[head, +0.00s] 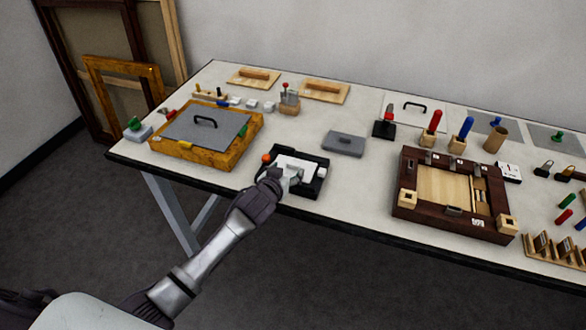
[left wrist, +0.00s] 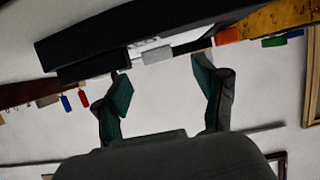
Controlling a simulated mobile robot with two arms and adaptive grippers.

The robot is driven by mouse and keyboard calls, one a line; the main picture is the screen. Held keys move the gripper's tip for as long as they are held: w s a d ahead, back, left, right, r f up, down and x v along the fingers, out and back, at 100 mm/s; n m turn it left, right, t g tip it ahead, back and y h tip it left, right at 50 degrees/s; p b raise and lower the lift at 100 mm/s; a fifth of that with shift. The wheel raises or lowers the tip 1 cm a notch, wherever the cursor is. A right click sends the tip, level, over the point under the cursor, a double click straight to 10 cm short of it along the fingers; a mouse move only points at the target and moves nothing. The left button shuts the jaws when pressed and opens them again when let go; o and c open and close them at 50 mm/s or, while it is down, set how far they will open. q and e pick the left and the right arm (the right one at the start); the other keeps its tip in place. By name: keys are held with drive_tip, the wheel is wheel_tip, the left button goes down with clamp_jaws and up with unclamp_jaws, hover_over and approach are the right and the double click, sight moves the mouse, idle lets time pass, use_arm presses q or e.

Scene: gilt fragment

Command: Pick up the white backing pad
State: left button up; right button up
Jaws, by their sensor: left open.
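The white backing pad (head: 298,162) lies in a black tray (head: 318,184) near the front edge of the table. Its near part is partly hidden by my left gripper (head: 284,178). In the left wrist view the black tray (left wrist: 120,38) spans the top. A small light grey block (left wrist: 157,55) shows at its side, between the fingers; I cannot tell if it is part of the pad. My left gripper (left wrist: 162,82) is open there, its green-padded fingers apart with nothing held between them. My right gripper is not in view.
A wooden box with a grey handled lid (head: 205,128) stands left of the tray. A dark wooden frame (head: 400,208) sits farther right. Several small tools line the back. Bare tabletop separates the tray from the dark frame.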

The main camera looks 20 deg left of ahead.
sight(293, 164)
use_arm(q)
drive_tip(key=shift+x, duration=1.9)
drive_tip(key=shift+d+r, duration=0.1)
drive_tip(key=shift+c, duration=0.3)
drive_tip(key=c, duration=1.1)
